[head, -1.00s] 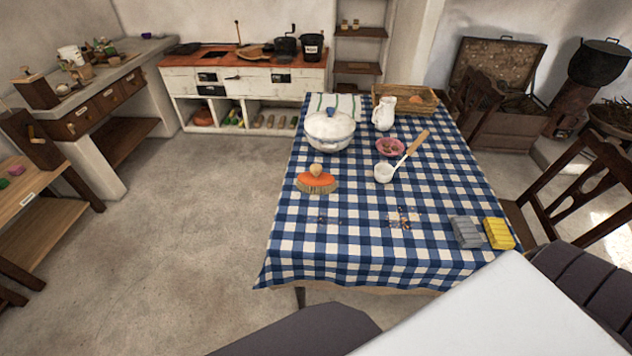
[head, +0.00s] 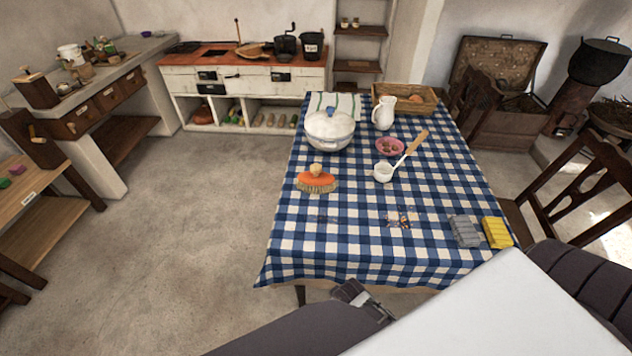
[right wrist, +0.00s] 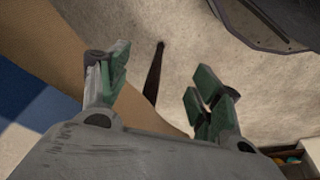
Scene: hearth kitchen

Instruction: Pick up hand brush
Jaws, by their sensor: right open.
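The hand brush (head: 316,179), with an orange body, a light wooden knob and pale bristles, sits bristles down on the left side of the checked table (head: 340,262), in front of the white pot. My right gripper (right wrist: 158,90) is open and empty in the right wrist view, its green-padded fingers apart over the floor beside the tablecloth edge. A grey gripper part, apparently this same gripper (head: 362,298), shows at the table's front edge in the head view, well short of the brush. The brush is not in the right wrist view. My left gripper is not seen.
The white lidded pot (head: 329,130) stands behind the brush. A ladle (head: 384,172), a pink bowl (head: 389,146) and a jug (head: 384,112) are to its right. Crumbs (head: 402,217) and grey and yellow sponges (head: 497,232) lie nearer. Floor left of the table is clear.

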